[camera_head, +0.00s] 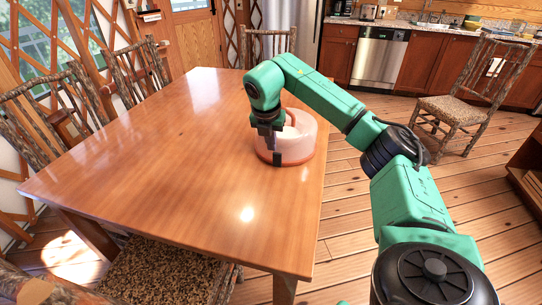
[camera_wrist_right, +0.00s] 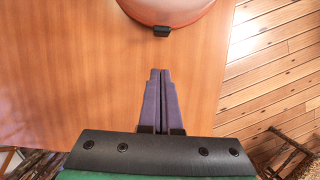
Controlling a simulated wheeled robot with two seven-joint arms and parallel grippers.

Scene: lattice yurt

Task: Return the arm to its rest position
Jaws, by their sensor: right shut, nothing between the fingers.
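My right arm reaches over the wooden table (camera_head: 160,130) from the right side of the head view. My right gripper (camera_head: 271,146) points down in front of a round container with pale pink walls and a reddish base (camera_head: 298,147). In the right wrist view the purple fingers (camera_wrist_right: 160,73) are shut together with nothing between them. The container (camera_wrist_right: 168,8) shows at the top of that view, apart from the fingertips, with a small dark tab (camera_wrist_right: 161,31) on its near edge. My left gripper is not in view.
The container stands near the table's right edge; the rest of the tabletop is bare. Chairs (camera_head: 137,72) stand along the left side, with one (camera_head: 268,42) at the far end. Another chair (camera_head: 462,105) stands on the open plank floor (camera_head: 345,215) at right.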

